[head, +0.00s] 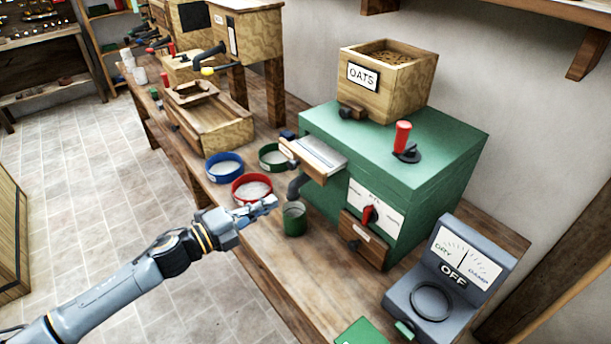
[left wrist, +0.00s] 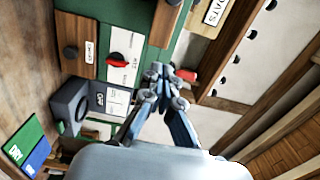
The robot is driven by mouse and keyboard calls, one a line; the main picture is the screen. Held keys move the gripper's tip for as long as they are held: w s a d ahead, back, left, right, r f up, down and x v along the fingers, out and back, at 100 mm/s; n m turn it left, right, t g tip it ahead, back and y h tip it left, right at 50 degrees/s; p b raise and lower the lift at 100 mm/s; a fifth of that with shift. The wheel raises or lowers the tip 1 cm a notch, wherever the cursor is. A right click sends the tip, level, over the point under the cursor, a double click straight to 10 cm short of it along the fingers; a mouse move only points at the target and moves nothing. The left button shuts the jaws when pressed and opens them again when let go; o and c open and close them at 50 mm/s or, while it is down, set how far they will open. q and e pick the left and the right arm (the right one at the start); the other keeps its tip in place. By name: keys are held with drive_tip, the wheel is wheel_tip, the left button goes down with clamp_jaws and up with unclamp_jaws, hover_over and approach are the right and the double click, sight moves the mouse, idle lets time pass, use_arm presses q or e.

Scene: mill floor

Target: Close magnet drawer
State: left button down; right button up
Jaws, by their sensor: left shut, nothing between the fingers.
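The green mill (head: 440,150) stands on the bench. A wooden drawer with a grey metal top (head: 318,150) sticks out of its upper left front; I take it as the magnet drawer, though I read no label on it. A second small wooden drawer (head: 374,247) with a dark knob and an unreadable label sits low in the mill's front; it also shows in the left wrist view (left wrist: 88,32). My left gripper (head: 272,203) is shut and empty, in front of the mill, below and left of the protruding drawer. Its fingers (left wrist: 168,78) show in the left wrist view. My right gripper is not visible.
A green cup (head: 294,222) stands under the dark spout, beside my left gripper. Red (head: 252,186), blue (head: 224,166) and green (head: 272,156) bowls stand nearby. A grey meter reading OFF (head: 455,270) stands at the right. The oats hopper (head: 388,80) tops the mill.

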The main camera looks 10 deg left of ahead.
use_arm(q)
drive_tip(key=p+x, duration=0.1)
drive_tip(key=x, duration=0.3)
drive_tip(key=p, duration=0.3)
approach(332, 169)
drive_tip(key=shift+w+d, duration=0.4)
drive_tip(key=shift+w, duration=0.15)
drive_tip(key=shift+w+d+f, duration=0.1)
drive_tip(key=shift+w+d, duration=0.2)
drive_tip(key=shift+w, duration=0.2)
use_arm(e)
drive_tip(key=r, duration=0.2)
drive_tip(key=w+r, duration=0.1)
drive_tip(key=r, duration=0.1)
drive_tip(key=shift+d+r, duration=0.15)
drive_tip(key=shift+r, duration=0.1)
use_arm(q)
drive_tip(key=shift+d, duration=0.1)
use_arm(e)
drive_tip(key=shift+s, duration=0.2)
use_arm(q)
drive_tip(key=b+x, duration=0.2)
drive_tip(key=x, duration=0.5)
drive_tip(key=shift+b, duration=0.3)
drive_tip(key=shift+w, duration=0.2)
drive_tip(key=shift+r, duration=0.25)
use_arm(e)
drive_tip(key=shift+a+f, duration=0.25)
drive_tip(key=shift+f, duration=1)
